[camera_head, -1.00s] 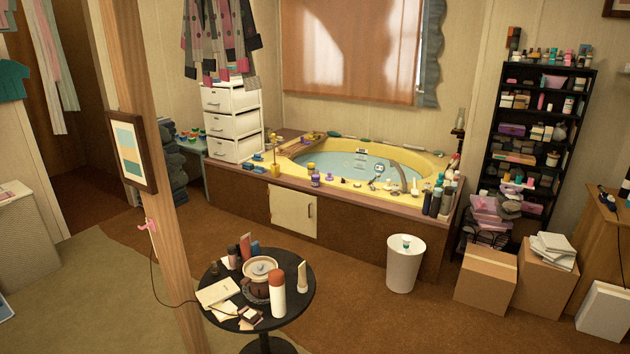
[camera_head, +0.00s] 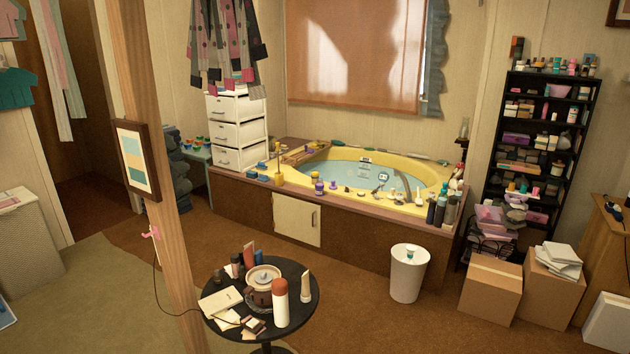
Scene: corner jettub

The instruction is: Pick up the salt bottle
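No label can be read, so I cannot tell for sure which item is the salt bottle. A white bottle with a red-brown cap (camera_head: 280,303) stands upright at the front of the small round black table (camera_head: 306,317). A smaller pale upright tube (camera_head: 306,286) stands to its right on the same table. Several small dark and reddish containers (camera_head: 238,264) stand at the table's back left. More bottles (camera_head: 440,209) stand at the right corner of the tub ledge. Neither of my grippers is in view.
A brown lidded pot (camera_head: 259,292), a notebook (camera_head: 221,301) and papers crowd the round table. A wooden post (camera_head: 160,220) rises just left of it. A white bin (camera_head: 408,274) and cardboard boxes (camera_head: 490,290) stand to the right. Brown floor between table and tub is clear.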

